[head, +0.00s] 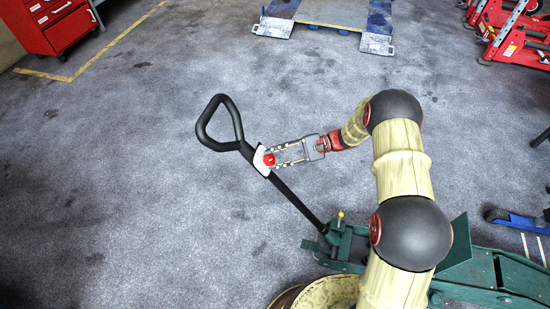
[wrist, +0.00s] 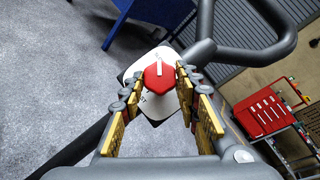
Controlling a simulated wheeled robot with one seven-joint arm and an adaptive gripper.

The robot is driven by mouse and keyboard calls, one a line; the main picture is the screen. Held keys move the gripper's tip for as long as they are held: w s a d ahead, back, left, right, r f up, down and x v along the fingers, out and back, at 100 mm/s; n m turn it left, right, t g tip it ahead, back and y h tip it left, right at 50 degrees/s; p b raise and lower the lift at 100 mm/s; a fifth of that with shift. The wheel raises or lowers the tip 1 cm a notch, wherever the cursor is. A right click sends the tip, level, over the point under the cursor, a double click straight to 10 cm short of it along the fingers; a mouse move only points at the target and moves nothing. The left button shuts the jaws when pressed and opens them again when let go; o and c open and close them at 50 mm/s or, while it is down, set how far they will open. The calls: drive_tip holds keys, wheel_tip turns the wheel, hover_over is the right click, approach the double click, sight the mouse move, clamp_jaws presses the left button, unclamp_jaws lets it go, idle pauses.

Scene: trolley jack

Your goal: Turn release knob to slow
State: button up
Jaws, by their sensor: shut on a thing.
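The release knob (head: 269,159) is red and sits on a white plate (head: 260,164) on the black handle (head: 240,142) of the green trolley jack (head: 345,248). In the wrist view the knob (wrist: 159,78) is many-sided, with a white pointer mark toward the top of the picture. The pale plate (wrist: 133,72) behind it bears small markings I cannot read. My gripper (head: 279,157) reaches the knob from the right in the head view. In the wrist view its yellow-padded fingers (wrist: 160,85) are on either side of the knob, shut on it.
The handle's loop (head: 223,120) rises beyond the knob. A blue and white lift (head: 335,12), red equipment (head: 515,42) and a red tool cabinet (head: 62,25) stand farther back. The grey floor left of the handle is clear.

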drive_tip(key=o, duration=1.1)
drive_tip(key=shift+o, duration=0.2)
drive_tip(key=v, duration=1.2)
